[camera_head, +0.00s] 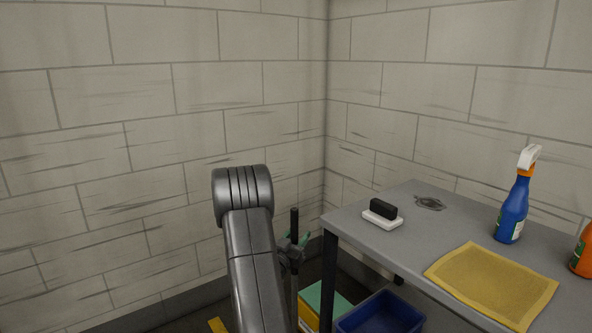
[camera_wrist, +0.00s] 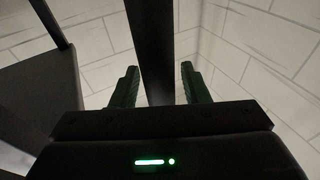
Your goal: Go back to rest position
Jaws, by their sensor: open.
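In the wrist view, my gripper (camera_wrist: 158,80) has its two green fingers spread wide. A dark upright post shows behind and between them; I cannot tell how far off it is. Nothing is clearly held. In the head view, my arm rises in the lower middle, left of the table. A green part of my gripper (camera_head: 303,240) shows just right of the arm, beside a dark vertical post. Most of the gripper is hidden there.
A grey table (camera_head: 385,250) stands at the right with a black and white block (camera_head: 383,213), a dark stain, a blue spray bottle (camera_head: 511,212), a yellow cloth (camera_head: 490,284) and an orange bottle (camera_head: 583,254). A blue bin (camera_head: 382,315) sits below. Brick walls meet behind.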

